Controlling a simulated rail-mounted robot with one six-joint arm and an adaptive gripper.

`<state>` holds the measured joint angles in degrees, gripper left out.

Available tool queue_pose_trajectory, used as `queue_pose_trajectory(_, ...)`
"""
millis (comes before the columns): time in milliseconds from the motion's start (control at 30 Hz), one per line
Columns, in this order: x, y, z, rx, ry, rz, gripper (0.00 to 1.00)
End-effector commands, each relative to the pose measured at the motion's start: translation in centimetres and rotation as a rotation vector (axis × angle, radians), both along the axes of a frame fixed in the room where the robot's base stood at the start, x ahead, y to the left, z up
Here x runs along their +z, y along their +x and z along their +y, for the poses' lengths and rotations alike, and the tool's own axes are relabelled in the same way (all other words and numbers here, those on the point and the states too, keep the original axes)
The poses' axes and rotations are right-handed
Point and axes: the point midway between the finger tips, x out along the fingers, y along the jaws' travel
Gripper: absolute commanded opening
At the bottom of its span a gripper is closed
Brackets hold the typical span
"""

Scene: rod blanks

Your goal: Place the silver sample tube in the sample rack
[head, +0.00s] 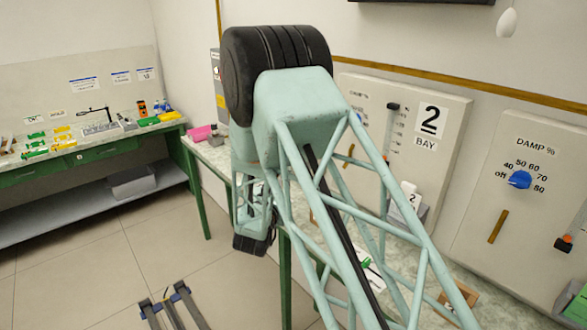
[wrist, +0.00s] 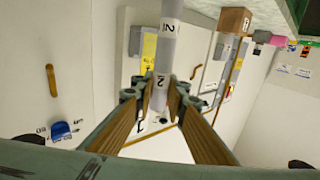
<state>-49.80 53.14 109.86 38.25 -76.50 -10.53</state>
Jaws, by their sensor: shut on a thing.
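In the wrist view, the silver-grey sample tube (wrist: 164,62) carries white labels marked 2. My gripper (wrist: 160,92) is shut on it, with a wood-coloured finger on each side near its lower end in the picture. The tube reaches past the fingertips to the top edge of the view. In the head view, my arm hides the fingers and the tube. I cannot clearly identify the sample rack in either view.
A far bench at left in the head view holds green and yellow pieces and a low grey block (head: 100,129). A pink thing (head: 202,133) lies on the nearer bench. Wall panels with a blue knob (head: 520,180) stand at right. Floor rails lie below.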

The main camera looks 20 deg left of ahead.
Motion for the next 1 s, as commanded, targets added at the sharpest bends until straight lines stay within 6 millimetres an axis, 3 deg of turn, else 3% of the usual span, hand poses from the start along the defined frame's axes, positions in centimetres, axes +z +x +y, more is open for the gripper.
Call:
queue_pose_trajectory(200,0.0,-3.3,1.6,0.001,0.000,0.000,0.05)
queue_pose_trajectory(433,0.0,-5.6,2.7,0.001,0.000,0.000,0.05)
queue_pose_trajectory(1000,0.0,-6.8,3.2,-0.001,0.000,0.000,0.05)
